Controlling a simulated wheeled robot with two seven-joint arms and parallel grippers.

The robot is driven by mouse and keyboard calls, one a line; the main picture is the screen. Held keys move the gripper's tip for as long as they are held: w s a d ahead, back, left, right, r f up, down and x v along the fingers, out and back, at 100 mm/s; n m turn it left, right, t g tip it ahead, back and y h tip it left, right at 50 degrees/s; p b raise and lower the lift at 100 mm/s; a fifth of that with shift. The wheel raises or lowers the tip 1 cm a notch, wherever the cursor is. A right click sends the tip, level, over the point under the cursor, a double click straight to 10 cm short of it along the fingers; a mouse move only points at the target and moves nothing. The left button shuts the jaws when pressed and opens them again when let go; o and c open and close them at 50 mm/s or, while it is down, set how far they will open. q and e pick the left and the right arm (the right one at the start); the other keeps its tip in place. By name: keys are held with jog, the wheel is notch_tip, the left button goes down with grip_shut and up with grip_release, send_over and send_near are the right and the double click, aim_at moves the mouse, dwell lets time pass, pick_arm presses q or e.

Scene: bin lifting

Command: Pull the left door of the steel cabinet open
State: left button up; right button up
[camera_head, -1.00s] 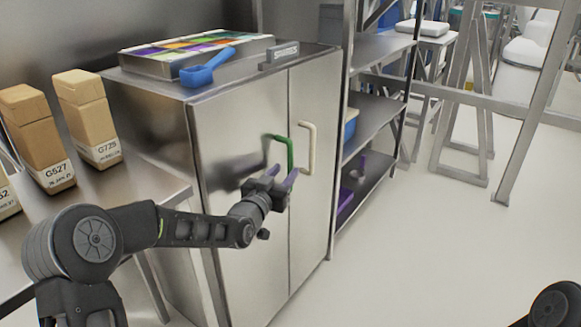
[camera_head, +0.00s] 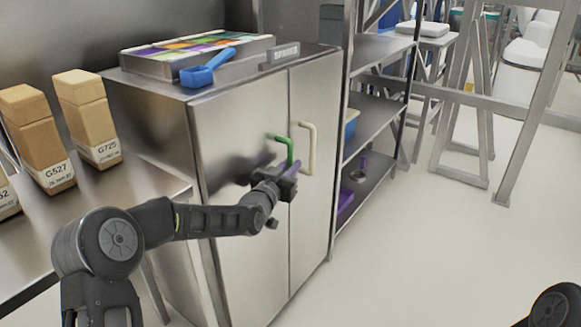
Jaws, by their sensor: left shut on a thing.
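The steel cabinet (camera_head: 250,260) stands in the middle of the view. Its left door (camera_head: 230,130) carries a green handle (camera_head: 283,139), and its right door (camera_head: 325,120) carries a cream handle (camera_head: 310,135). Both doors look closed. The gripper hides the handle's lower end. My right gripper is not in view; only a dark part of my right arm shows in the bottom right corner.
On the cabinet top lie a tray of coloured compartments (camera_head: 185,62), a blue scoop (camera_head: 208,70) and a small grey label block (camera_head: 281,54). Tan boxes (camera_head: 85,115) stand on a bench at left. A steel shelf rack (camera_head: 378,120) adjoins at right. The floor in front is clear.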

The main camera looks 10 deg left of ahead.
pick_arm(q)
grip_shut()
dwell(0.8)
